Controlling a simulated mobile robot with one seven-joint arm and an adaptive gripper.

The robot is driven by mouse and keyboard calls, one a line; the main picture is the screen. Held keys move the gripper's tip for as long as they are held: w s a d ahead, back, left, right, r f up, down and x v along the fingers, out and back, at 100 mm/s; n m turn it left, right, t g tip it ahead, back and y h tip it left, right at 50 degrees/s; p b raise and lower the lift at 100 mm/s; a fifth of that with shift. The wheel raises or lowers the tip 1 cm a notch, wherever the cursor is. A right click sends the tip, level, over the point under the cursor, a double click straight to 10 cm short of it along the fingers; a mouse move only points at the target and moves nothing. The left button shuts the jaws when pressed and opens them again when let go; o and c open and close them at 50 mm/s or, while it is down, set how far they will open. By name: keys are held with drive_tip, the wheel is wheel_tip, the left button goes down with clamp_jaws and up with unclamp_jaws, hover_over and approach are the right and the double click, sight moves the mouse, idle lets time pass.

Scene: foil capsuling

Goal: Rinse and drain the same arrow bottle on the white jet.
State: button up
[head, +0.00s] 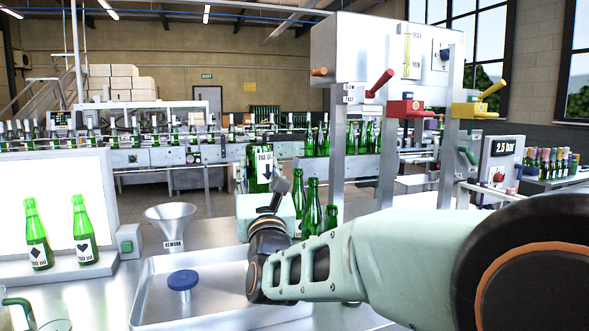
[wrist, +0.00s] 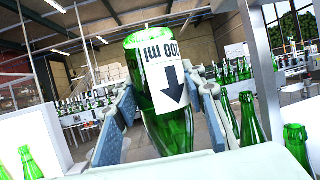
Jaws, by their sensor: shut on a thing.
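The arrow bottle (head: 259,181) is green glass with a white label bearing a black arrow and "200 ml" printed upside down. It is inverted, with its wide base up and its neck downward. In the wrist view the bottle (wrist: 168,128) fills the middle. My gripper (wrist: 160,112) is shut on it, with one finger pad on each side. In the head view my gripper (head: 266,201) holds it above the back of the steel tray area. The bottle's mouth is hidden behind my gripper. I cannot make out a white jet; a blue-topped fitting (head: 183,280) stands in the tray.
The steel tray (head: 150,308) lies in front. A rework funnel (head: 171,218) stands behind it. Several green bottles (head: 313,205) stand close to the right of my gripper. A lit panel with two bottles (head: 83,228) is at left. The tall filling machine (head: 375,45) rises behind.

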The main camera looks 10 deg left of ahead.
drive_tip(key=w+a+f+m+t+h+b, duration=0.1)
drive_tip(key=w+a+f+m+h+b, duration=0.1)
drive_tip(key=f, duration=0.7)
drive_tip(key=w+h+b, duration=0.1)
drive_tip(key=h+b, duration=0.1)
drive_tip(key=shift+w+b, duration=0.3)
drive_tip(key=shift+w, duration=0.1)
drive_tip(key=shift+a+f+h+b, duration=0.1)
drive_tip(key=shift+f+h+b, duration=0.2)
drive_tip(key=shift+f+b, duration=1.1)
idle(1.7)
drive_tip(key=shift+r, duration=0.35)
idle(1.6)
drive_tip(key=shift+r+b, duration=0.8)
drive_tip(key=shift+r, duration=0.7)
